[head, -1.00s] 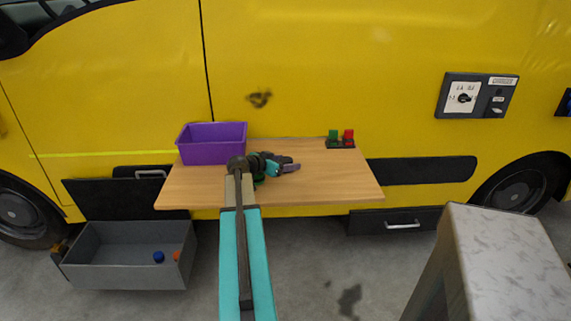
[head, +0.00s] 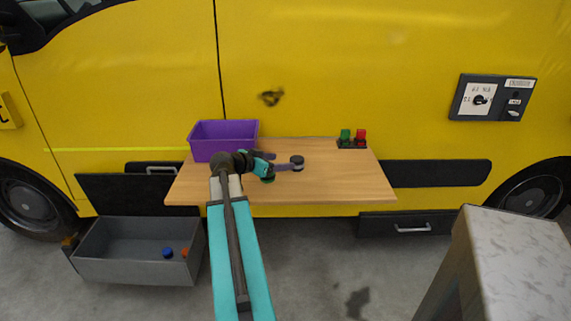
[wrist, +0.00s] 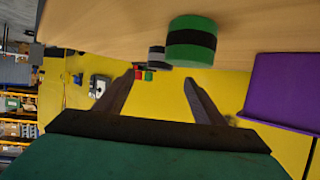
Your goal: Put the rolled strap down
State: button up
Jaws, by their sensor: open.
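Two short rolls stand on the wooden table (head: 345,185). One is grey with a dark band or top (head: 297,161); in the wrist view it (wrist: 156,57) is partly hidden behind the other. The other is green with a black band (head: 268,180); it is larger and nearer in the wrist view (wrist: 190,42). Either could be the rolled strap; I cannot tell which. My gripper (head: 284,160) is low over the table, open, its fingers pointing toward the grey roll. In the wrist view, nothing is between its fingertips (wrist: 160,77).
A purple bin (head: 222,150) is at the table's back left, and a small holder with green and red blocks (head: 352,140) at the back right. The yellow van (head: 340,70) rises behind. An open grey drawer (head: 130,262) is below left. The table's right side is clear.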

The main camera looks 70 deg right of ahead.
jog(key=shift+v, duration=0.75)
jog(key=shift+r, duration=0.1)
